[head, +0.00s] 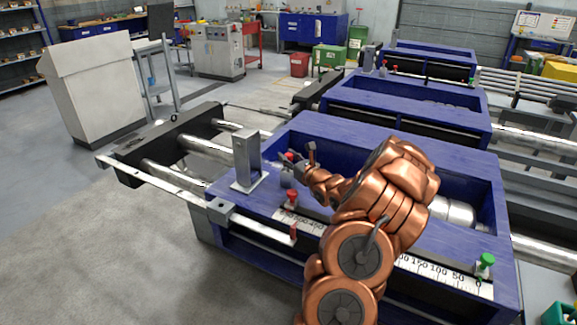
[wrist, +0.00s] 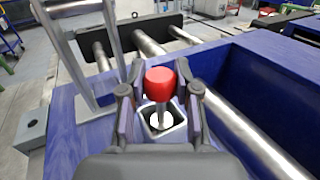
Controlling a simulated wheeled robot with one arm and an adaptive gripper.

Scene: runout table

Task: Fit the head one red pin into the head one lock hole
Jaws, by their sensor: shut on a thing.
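A pin with a red knob (wrist: 160,80) and a thin silver shank is between the fingers of my gripper (wrist: 160,95) in the wrist view. My gripper is shut on it. The red knob also shows in the head view (head: 289,155) beside my gripper (head: 299,158). Below the knob is a square grey socket (wrist: 178,132), apparently the lock hole, on the blue frame. The shank overlaps the socket's opening; I cannot tell how far it is inside.
A grey upright bracket (head: 247,160) stands close to the left of my gripper. Another red knob (head: 291,196) stands near the scale on the blue frame (head: 330,128). A green knob (head: 486,260) is at the right. Steel bars and an open recess lie behind.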

